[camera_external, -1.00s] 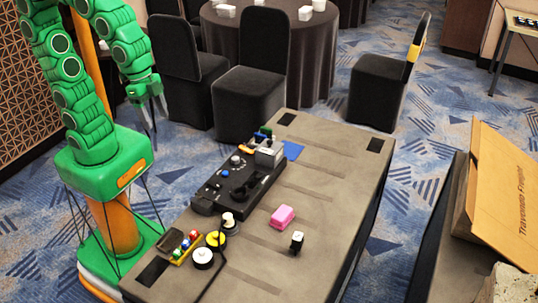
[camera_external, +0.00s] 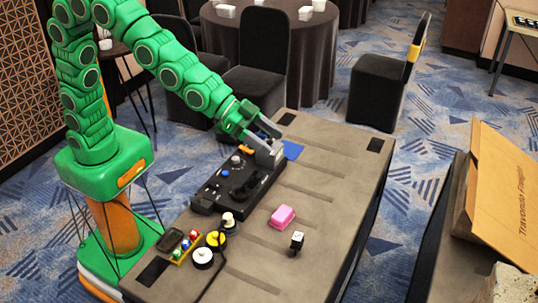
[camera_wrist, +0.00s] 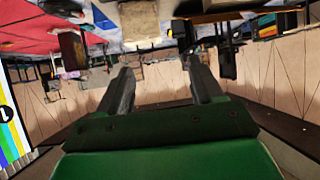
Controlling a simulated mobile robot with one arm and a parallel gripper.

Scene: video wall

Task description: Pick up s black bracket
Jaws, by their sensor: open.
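My gripper (camera_external: 272,143) is over the far end of the long grey table (camera_external: 325,160), by the far end of a black control panel (camera_external: 228,190). In the wrist view, my gripper (camera_wrist: 162,78) has its two grey fingers apart with nothing held between them. A small black piece with a white top (camera_external: 297,241) stands near the table's front right; I cannot tell whether it is the black bracket. In the wrist view, a dark angular piece (camera_wrist: 228,58) shows beyond the right finger; it may be a bracket, but this is unclear.
A pink block (camera_external: 282,217) sits mid-table. A tray of coloured pieces (camera_external: 184,250) and round white and yellow pieces (camera_external: 203,257) lie at the near left. A blue sheet (camera_external: 292,149) lies beside my gripper. The table's right side is mostly clear.

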